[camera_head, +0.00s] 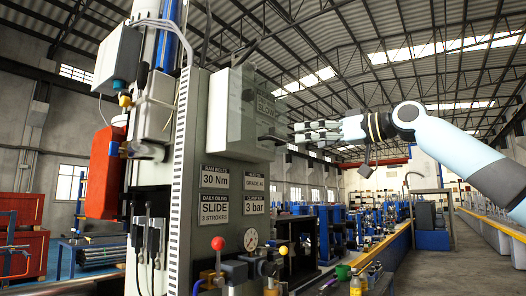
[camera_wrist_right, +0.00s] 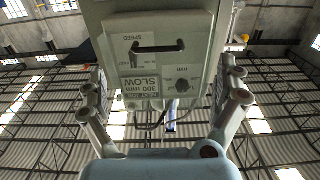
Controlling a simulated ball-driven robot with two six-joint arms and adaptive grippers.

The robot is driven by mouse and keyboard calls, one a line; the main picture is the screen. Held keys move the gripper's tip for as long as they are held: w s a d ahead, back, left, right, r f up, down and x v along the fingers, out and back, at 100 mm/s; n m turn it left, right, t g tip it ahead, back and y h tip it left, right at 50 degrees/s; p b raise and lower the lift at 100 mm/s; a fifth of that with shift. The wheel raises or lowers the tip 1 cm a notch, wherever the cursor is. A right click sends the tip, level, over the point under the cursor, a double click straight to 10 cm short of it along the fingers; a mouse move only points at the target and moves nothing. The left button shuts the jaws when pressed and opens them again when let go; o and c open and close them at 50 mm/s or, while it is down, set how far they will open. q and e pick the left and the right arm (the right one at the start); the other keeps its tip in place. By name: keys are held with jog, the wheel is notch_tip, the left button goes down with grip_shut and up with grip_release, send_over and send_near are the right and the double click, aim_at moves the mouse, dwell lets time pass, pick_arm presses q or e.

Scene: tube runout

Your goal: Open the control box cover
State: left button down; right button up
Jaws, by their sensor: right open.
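The grey control box (camera_head: 228,110) is mounted on the upper part of the machine column, with a see-through cover (camera_head: 262,88) on its front. The cover looks shut, with labels and a dark knob (camera_wrist_right: 181,85) behind it. A black bar handle (camera_wrist_right: 158,47) crosses the cover in the right wrist view. My right gripper (camera_head: 292,132) is in front of the box's lower front edge. In the right wrist view the right gripper (camera_wrist_right: 165,78) has its fingers wide apart, one on each side of the box, with nothing between them held. My left gripper is not in view.
Below the box are instruction plates (camera_head: 215,179), a red-knobbed lever (camera_head: 220,243), a yellow-knobbed lever (camera_head: 284,251) and a pressure gauge (camera_head: 250,237). A red box (camera_head: 104,172) hangs at left. A bench with a green cup (camera_head: 342,271) stands low right.

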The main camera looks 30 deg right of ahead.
aim_at(279, 140)
jog(key=p+x, duration=0.1)
jog(key=x, duration=0.2)
jog(key=r+p+x, duration=0.1)
jog(key=p+x, duration=0.1)
jog(key=x, duration=0.2)
jog(key=p+x, duration=0.2)
jog(key=x, duration=0.1)
jog(key=shift+w+r, duration=0.15)
jog(key=shift+w, duration=0.25)
jog(key=shift+c, duration=0.3)
